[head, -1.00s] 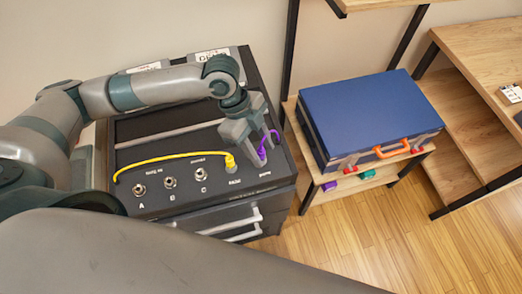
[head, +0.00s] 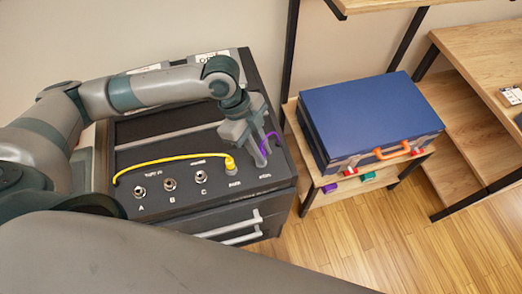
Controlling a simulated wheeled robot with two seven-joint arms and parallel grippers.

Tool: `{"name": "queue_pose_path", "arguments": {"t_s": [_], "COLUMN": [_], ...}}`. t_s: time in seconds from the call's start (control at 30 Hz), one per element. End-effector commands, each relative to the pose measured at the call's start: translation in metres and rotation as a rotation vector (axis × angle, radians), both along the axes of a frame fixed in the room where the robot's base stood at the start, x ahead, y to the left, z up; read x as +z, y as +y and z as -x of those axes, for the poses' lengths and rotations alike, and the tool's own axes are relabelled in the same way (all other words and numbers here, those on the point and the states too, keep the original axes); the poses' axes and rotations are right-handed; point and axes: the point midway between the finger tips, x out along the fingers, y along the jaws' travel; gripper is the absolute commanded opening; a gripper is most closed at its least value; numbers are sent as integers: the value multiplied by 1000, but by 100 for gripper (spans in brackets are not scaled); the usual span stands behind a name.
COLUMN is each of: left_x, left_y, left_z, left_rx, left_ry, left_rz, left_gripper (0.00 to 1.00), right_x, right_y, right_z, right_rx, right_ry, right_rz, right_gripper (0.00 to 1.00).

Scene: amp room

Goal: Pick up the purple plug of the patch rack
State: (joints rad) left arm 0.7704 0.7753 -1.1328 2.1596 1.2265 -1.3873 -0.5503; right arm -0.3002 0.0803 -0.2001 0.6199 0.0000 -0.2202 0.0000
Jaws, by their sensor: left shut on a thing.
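The patch rack (head: 215,206) is a dark box with a sloped top panel at the left centre of the head view. The purple plug (head: 264,146) sits at the right end of the panel's front row, with its purple cable (head: 277,136) curling up behind it. My left gripper (head: 263,157) reaches down from above and is shut on the purple plug, its fingers hiding most of it. A yellow plug (head: 230,164) with a yellow cable (head: 165,159) is just to the left. My right gripper is not in view.
Bare sockets A (head: 140,191), B (head: 170,184) and C (head: 201,177) line the panel's left. A blue case (head: 370,115) with an orange handle stands on a wooden shelf to the right. Wooden floor (head: 350,240) is clear in front.

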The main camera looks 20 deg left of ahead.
Motion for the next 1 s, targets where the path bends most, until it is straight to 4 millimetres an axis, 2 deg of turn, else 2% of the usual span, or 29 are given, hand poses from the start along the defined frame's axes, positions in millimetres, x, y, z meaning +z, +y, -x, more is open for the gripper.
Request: {"name": "queue_pose_path", "arguments": {"t_s": [0.17, 0.3, 0.73, 1.0], "left_x": [14, 35, 85, 103], "left_y": [0, 0, -67, -90], "left_z": [-1, -1, 47, 65], "left_rx": [-1, -1, -8, -1], "left_ry": [-3, -6, -5, -1], "left_rz": [1, 1, 4, 1], "left_gripper": [0, 0, 0, 0], "right_x": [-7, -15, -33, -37], "right_y": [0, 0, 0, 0], "right_z": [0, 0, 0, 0], "right_rx": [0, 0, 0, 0], "right_ry": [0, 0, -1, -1], "right_rz": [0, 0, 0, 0], "right_gripper": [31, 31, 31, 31]}}
